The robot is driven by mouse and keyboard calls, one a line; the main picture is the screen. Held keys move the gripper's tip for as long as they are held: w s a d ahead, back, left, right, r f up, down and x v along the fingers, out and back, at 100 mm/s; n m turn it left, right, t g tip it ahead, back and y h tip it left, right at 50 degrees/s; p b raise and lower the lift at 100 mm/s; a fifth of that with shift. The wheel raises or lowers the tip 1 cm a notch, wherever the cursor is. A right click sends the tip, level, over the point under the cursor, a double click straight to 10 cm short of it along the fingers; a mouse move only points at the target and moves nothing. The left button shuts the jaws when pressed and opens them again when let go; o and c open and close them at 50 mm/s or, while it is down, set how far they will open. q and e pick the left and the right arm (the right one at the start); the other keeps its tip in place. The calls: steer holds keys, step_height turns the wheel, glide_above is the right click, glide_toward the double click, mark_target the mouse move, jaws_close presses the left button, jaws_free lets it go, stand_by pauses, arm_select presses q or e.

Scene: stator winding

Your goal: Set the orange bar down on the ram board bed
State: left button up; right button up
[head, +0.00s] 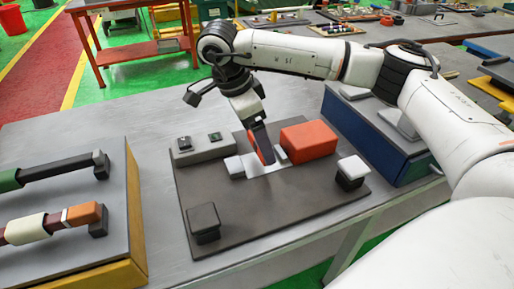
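The ram board (235,233) is a dark grey plate in the middle of the table. Its bed (266,169) is a pale, shiny strip between a white block (237,167) on the left and a small pale piece on the right. My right gripper (264,148) points down just over the bed. A narrow orange bar (258,153) shows along its dark fingers, seemingly held between them and tilted. The fingers hide much of it, and I cannot tell whether it touches the bed. My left gripper is not in view.
A large orange block (310,141) stands on the board just right of the bed. A grey switch box (200,149), a black block (204,222) and a white-topped block (351,171) are on the board. A rack (65,255) stands left, a blue box (375,140) right.

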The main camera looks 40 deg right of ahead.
mark_target(255, 144)
steer(key=shift+f, duration=1.95)
steer(key=shift+f, duration=0.15)
steer(key=o, duration=1.2)
steer(key=shift+c, duration=0.2)
steer(key=v, duration=1.2)
steer(key=shift+a, duration=0.1)
